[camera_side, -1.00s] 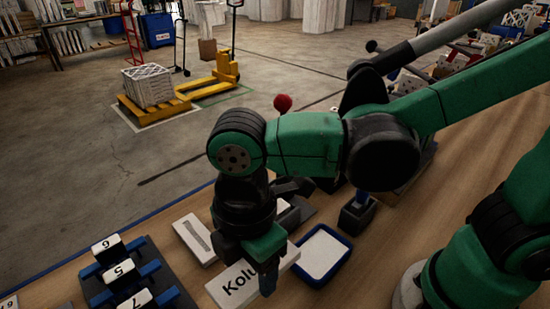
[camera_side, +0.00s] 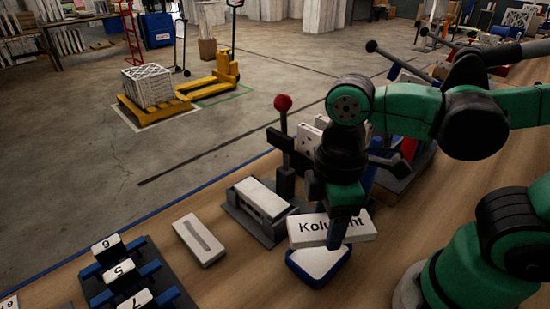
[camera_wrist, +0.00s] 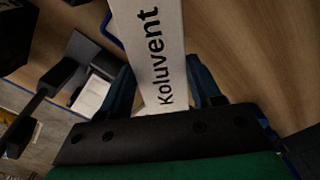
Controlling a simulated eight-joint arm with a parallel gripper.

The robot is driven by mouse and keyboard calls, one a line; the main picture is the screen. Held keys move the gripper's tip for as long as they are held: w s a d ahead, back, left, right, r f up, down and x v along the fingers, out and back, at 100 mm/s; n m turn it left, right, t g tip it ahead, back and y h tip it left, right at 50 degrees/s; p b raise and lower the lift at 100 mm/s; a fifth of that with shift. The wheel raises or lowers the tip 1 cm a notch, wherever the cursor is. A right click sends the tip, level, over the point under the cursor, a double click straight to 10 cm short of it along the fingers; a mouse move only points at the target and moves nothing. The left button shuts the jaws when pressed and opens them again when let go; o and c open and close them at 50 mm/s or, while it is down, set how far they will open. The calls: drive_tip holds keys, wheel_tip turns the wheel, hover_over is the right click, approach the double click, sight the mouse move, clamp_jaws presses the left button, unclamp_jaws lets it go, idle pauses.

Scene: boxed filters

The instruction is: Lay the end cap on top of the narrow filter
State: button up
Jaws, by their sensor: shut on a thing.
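My gripper (camera_side: 338,238) is shut on a long white bar (camera_side: 306,238) printed "Koluvent". In the wrist view the bar (camera_wrist: 152,60) runs between both fingers and extends away from them. In the side view the bar hangs over the rear part of a blue-rimmed tray (camera_side: 296,276) with a white inside; I cannot tell whether they touch. A white block with a grey slot (camera_side: 200,240) lies on the table to the left. Another white block (camera_side: 262,199) sits in a dark grey fixture (camera_side: 236,211). I cannot tell which of these white pieces is the end cap or narrow filter.
A lever with a red knob (camera_side: 283,103) rises beside the fixture. A dark rack with numbered white blocks (camera_side: 122,270) stands at the front left. More boxes (camera_side: 308,140) stand behind my gripper. Bare table lies right of the tray.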

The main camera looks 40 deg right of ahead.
drive_tip(key=shift+s+d+f+m, duration=0.25)
drive_tip(key=shift+d+f+m, duration=0.15)
drive_tip(key=shift+d+f, duration=0.1)
drive_tip(key=shift+s+d+f+m, duration=0.25)
drive_tip(key=shift+d+f+m, duration=0.15)
drive_tip(key=shift+d+f, duration=0.1)
drive_tip(key=shift+w, duration=0.35)
hover_over(259, 195)
drive_tip(key=shift+f, duration=1.8)
drive_tip(key=shift+f, duration=0.2)
drive_tip(key=o, duration=1.2)
